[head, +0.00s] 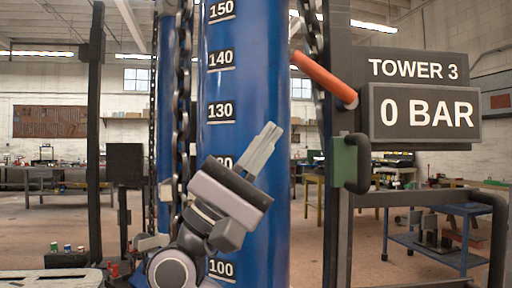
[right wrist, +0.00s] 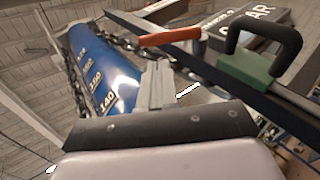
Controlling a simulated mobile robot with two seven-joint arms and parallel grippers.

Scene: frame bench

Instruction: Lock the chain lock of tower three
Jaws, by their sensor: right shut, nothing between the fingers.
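Tower three is marked by the "TOWER 3" sign (head: 413,69) above a "0 BAR" panel (head: 425,113). A blue numbered cylinder (head: 243,90) stands upright, with a dark chain (head: 181,110) along its left. An orange bar (head: 325,78) slants down to the right beside the dark post; it also shows in the right wrist view (right wrist: 170,37). A green block (head: 344,160) with a black handle (head: 358,165) is on the post; I cannot tell which part is the chain lock. My right gripper (head: 268,136) is shut and empty, in front of the cylinder, left of the green block. My left gripper is not visible.
The dark post (head: 337,215) and a railing (head: 425,197) stand right of my right gripper. Another dark post (head: 95,140) stands at the left. A blue cart (head: 430,248) and workbenches are farther back. Open space lies between gripper and green block in the picture.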

